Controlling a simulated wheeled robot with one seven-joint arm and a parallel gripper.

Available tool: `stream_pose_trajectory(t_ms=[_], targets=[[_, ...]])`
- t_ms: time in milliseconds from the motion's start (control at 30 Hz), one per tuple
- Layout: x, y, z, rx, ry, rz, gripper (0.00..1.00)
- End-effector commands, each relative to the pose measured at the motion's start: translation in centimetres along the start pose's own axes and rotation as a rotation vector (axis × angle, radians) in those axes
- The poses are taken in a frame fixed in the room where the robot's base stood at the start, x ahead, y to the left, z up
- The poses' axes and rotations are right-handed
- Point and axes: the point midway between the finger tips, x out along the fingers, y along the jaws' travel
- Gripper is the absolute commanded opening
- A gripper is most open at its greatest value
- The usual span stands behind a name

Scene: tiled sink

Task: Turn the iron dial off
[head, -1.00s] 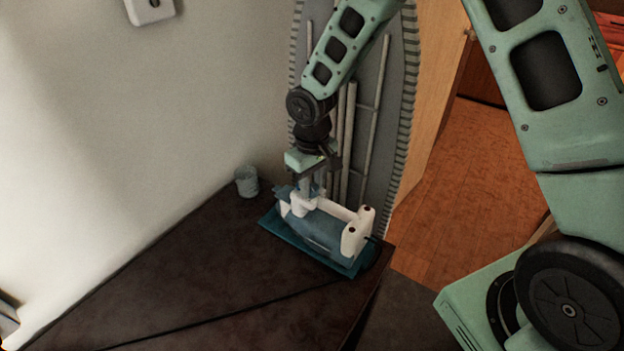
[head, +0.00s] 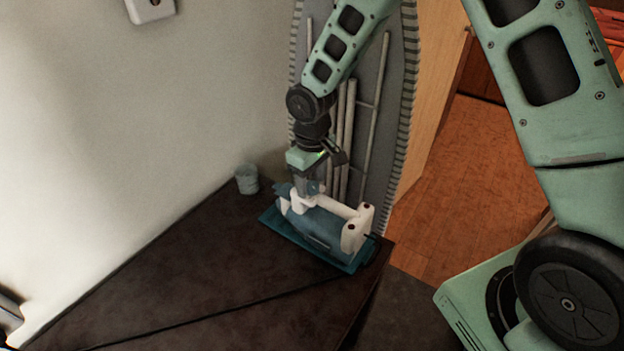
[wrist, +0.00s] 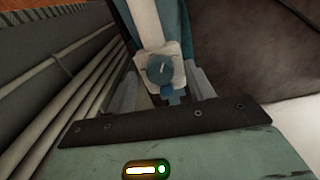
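The white and blue iron (head: 325,230) stands on a teal mat (head: 346,264) at the right corner of the dark table. In the wrist view, its dial (wrist: 161,71) is a small round blue knob with a light mark, set on a white square part. My gripper (head: 306,195) points down over the left end of the iron. In the wrist view, my gripper (wrist: 165,88) has its two fingers apart, one on each side of the dial. I cannot tell whether they touch it.
A pale cup (head: 247,181) stands on the table (head: 200,265) behind the iron, near the wall. A grey ironing board (head: 372,110) stands upright close behind my gripper. The left part of the table is clear. A wooden floor (head: 455,185) lies to the right.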

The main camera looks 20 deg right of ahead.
Motion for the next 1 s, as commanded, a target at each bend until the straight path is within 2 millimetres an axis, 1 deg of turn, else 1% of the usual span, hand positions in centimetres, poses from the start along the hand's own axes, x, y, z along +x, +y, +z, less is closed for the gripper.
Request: stream_pose_trajectory(t_ms=[233, 367, 467, 800, 1000], targets=[[0.0, 0.0, 0.1, 0.001, -0.003, -0.001, 0.53], [-1.0, 0.0, 0.0, 0.002, 0.000, 0.000, 0.53], [-2.6, 0.0, 0.0, 0.002, 0.002, 0.001, 0.53], [-10.5, 0.1, 0.0, 0.002, 0.003, 0.003, 0.53], [-14.6, 0.0, 0.0, 0.002, 0.002, 0.001, 0.53]])
